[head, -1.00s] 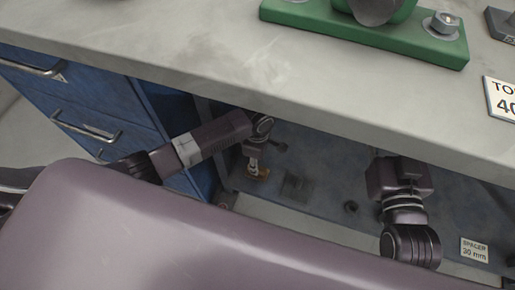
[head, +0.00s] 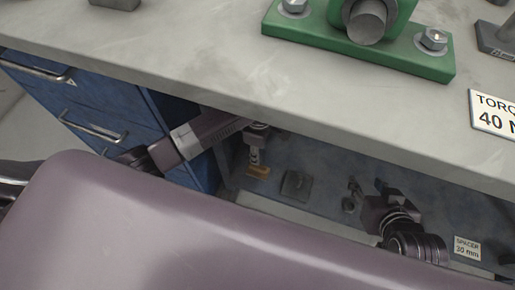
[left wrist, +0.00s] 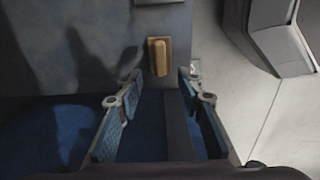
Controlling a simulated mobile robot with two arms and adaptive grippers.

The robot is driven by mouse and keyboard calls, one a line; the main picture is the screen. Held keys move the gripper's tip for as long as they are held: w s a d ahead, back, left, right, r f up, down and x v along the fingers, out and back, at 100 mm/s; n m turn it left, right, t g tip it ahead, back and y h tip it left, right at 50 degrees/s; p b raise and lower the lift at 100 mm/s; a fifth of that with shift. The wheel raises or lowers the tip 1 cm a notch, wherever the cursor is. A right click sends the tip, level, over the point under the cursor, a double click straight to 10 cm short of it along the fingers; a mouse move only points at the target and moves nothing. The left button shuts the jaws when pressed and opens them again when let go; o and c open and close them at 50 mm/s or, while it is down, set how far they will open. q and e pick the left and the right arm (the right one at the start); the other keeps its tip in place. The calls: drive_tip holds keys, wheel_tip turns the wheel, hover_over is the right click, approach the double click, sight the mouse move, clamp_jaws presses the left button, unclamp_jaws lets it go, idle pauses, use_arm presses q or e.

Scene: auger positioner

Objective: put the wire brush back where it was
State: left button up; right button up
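A small tan block (head: 258,172), possibly the wire brush, lies on the lower shelf under the bench. It also shows in the left wrist view (left wrist: 158,57), on a pale base; no bristles can be made out. My left gripper (head: 254,158) is close above it in the head view. In the left wrist view my left gripper (left wrist: 160,78) has its fingers apart, with nothing between the pads, and the tan block just past the tips. My right gripper (head: 367,186) is low under the bench edge at the right, its fingers apart and seemingly empty.
The grey bench top (head: 200,58) overhangs the shelf. It carries a green bracket (head: 360,48) and a torque sign (head: 495,113). Blue drawers (head: 95,115) stand at left. A dark square piece (head: 296,185) and a spacer label (head: 467,249) are on the shelf.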

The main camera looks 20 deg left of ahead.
use_arm(q)
drive_tip(key=s+d+r+m+t+h, duration=0.35)
drive_tip(key=d+m, duration=0.25)
drive_tip(key=m, duration=0.4)
drive_tip(key=s+a+r+m+t+y, duration=0.2)
drive_tip(key=s+a+r+m+t, duration=0.2)
drive_tip(key=a+r+m, duration=0.5)
drive_tip(key=shift+a+r+m+t, duration=0.4)
drive_tip(key=shift+a+r+t, duration=0.1)
drive_tip(key=shift+a+t, duration=0.05)
